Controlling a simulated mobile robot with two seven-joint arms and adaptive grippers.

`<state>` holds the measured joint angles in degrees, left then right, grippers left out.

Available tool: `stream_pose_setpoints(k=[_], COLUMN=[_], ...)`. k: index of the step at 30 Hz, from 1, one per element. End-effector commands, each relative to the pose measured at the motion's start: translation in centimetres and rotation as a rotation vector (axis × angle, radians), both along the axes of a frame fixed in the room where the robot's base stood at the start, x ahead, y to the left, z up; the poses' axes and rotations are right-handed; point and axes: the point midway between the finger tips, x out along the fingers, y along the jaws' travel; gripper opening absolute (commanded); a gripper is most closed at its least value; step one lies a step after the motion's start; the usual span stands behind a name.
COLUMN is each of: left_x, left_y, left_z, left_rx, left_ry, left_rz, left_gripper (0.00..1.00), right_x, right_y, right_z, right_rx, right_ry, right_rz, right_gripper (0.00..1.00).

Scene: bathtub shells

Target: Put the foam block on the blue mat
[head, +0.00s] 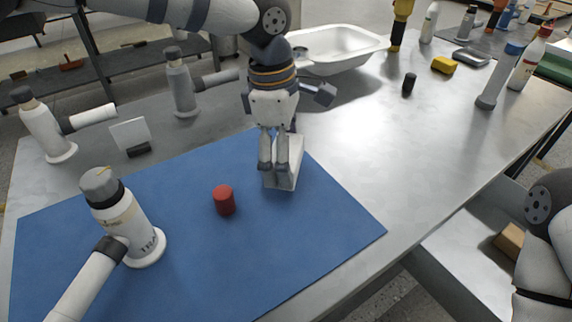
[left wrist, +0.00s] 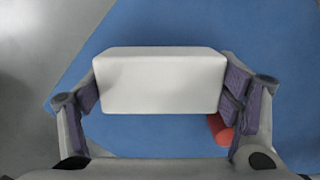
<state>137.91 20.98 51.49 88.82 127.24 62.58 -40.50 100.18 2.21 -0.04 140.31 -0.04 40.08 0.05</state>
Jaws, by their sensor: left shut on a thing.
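The foam block (head: 293,165) is a white block with rounded edges. My left gripper (head: 273,167) points down and is shut on it. In the left wrist view the foam block (left wrist: 160,80) sits level between the two finger pads, one at each end. The blue mat (head: 180,265) lies flat on the metal table, and the block is over its far right part. I cannot tell whether the block's underside touches the mat. The mat (left wrist: 130,135) also shows beneath the block in the left wrist view. My right gripper is out of view.
A white basin (head: 335,50) is behind. A small black cylinder (head: 409,82) and yellow block (head: 444,65) are farther right. The table's right middle is clear.

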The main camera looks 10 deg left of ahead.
Motion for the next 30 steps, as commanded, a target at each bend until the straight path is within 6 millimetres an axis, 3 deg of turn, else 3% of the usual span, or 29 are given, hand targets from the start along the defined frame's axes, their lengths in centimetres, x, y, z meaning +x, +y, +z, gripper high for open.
stream_pose_setpoints(k=[4, 14, 15, 16, 26, 30], left_x=[-0.2, -0.1, -0.1, -0.1, -0.1, 0.0], left_y=[-0.1, -0.1, -0.1, -0.1, -0.1, 0.0], left_z=[-2.8, -3.1, -3.1, -3.0, -3.0, -1.6], left_rx=[0.002, 0.001, 0.001, 0.001, 0.001, -0.001], left_ry=[0.005, 0.003, 0.002, 0.002, 0.002, -0.002], left_rz=[-0.003, -0.002, -0.001, -0.001, -0.002, -0.001], left_gripper=[0.71, 0.71, 0.92, 0.98, 1.0, 1.0], right_x=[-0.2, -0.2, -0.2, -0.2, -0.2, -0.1], right_y=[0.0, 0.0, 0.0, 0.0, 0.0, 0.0], right_z=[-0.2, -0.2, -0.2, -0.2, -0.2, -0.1], right_rx=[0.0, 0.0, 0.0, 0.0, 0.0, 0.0], right_ry=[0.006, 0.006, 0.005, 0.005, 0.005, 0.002], right_rz=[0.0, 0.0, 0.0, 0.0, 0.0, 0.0], right_gripper=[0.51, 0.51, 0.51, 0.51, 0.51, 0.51])
